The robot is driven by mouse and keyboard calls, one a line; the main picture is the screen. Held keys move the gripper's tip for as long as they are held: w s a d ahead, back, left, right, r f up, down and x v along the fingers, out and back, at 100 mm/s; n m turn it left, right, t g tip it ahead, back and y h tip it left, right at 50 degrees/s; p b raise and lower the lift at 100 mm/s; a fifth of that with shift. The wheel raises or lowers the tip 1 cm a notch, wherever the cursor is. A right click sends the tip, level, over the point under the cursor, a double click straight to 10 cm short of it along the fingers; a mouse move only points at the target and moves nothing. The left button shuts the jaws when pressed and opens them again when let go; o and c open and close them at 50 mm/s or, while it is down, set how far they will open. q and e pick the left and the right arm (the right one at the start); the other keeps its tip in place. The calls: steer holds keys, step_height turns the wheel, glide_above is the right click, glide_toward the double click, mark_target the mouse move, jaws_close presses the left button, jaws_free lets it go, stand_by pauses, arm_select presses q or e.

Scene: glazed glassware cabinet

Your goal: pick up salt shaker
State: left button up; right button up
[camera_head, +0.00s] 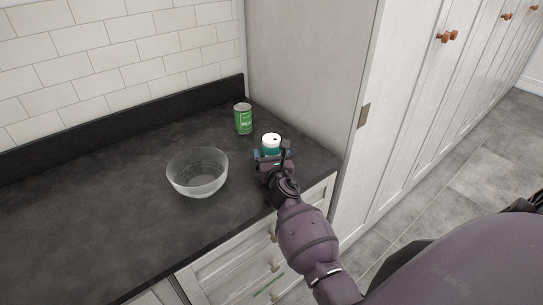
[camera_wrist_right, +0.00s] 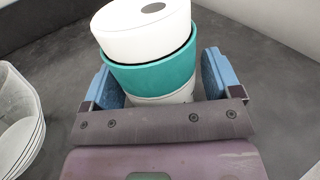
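The salt shaker (camera_head: 271,141), with a white cap and a teal band, stands on the dark counter near its right end. In the right wrist view the shaker (camera_wrist_right: 155,72) stands between the blue-padded fingers of my right gripper (camera_wrist_right: 162,82), slightly tilted in the picture. The right gripper (camera_head: 272,157) is open around the shaker, with a narrow gap showing at the right finger. Contact at the left finger cannot be made out. The shaker's lower part is partly hidden by the gripper in the head view. My left gripper is not in view.
A green can (camera_head: 243,119) stands behind the shaker, near the wall. A clear glass bowl (camera_head: 198,172) stands to the left, and its edge shows in the wrist view (camera_wrist_right: 18,125). A tall white cabinet side (camera_head: 305,70) bounds the counter on the right. The counter's left part is clear.

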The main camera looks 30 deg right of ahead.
mark_target(272, 146)
steer(key=c, duration=0.9)
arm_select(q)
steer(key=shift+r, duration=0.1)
arm_select(e)
steer(key=shift+r, duration=0.2)
steer(key=shift+r+p, duration=1)
steer(key=shift+r, duration=0.4)
step_height(272, 146, up, 13)
steer(key=p, duration=0.3)
steer(key=shift+f, duration=0.15)
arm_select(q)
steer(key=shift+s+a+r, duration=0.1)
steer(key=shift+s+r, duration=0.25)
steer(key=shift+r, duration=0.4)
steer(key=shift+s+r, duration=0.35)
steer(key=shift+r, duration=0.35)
arm_select(e)
steer(key=shift+r, duration=1.9)
